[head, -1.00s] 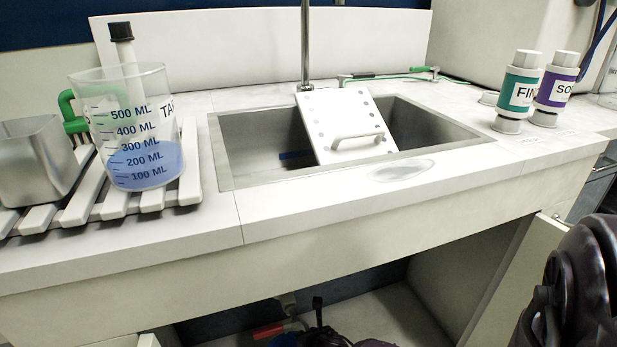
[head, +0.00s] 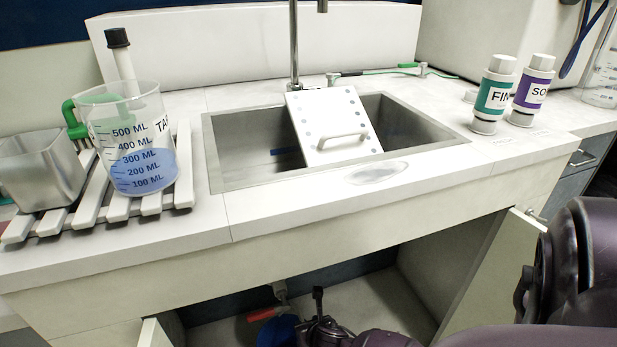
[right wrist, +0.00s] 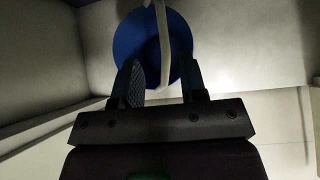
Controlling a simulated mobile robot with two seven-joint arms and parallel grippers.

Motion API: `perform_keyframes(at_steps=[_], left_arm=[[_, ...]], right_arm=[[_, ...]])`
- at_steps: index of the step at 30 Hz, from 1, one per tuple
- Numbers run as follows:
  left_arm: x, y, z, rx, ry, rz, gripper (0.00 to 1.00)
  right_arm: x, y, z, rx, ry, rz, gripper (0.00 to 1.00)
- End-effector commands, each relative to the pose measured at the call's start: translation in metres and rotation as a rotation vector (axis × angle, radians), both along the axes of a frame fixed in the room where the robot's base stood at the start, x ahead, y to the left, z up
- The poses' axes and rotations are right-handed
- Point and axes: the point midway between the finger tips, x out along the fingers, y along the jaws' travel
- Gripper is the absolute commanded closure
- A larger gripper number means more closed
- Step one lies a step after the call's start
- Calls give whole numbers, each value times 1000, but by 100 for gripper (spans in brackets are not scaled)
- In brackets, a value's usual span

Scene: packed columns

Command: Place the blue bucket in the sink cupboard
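The blue bucket (head: 278,332) shows partly inside the sink cupboard (head: 410,295), under the sink. In the right wrist view the bucket (right wrist: 136,42) is seen from above, with its pale handle strap (right wrist: 161,45) crossing it. My right gripper (right wrist: 161,82) is open, with its two fingers apart on either side of the strap. The strap appears clear of both fingers. In the head view my right arm reaches into the cupboard from the right, and its hand is partly cut off by the lower edge. My left gripper is not in view.
The cupboard's right door (head: 490,270) stands open beside my arm, and part of the left door (head: 156,332) shows. A red pipe handle (head: 262,313) is above the bucket. The sink (head: 250,150), beaker (head: 140,140) and two bottles (head: 493,95) are on the counter.

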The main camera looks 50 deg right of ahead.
Motion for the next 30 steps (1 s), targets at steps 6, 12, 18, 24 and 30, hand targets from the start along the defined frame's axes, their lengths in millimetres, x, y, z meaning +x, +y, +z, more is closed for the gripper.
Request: perform_keyframes(at_steps=[6,12,18,24,30], left_arm=[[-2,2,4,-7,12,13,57],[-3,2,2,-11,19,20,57],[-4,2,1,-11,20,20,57],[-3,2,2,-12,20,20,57],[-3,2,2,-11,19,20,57]], right_arm=[[-15,9,22,-1,-4,1,61],[-21,11,23,0,0,1,61],[-22,11,22,0,1,1,61],[-22,11,22,0,1,1,61],[-23,12,23,8,-2,-5,61]])
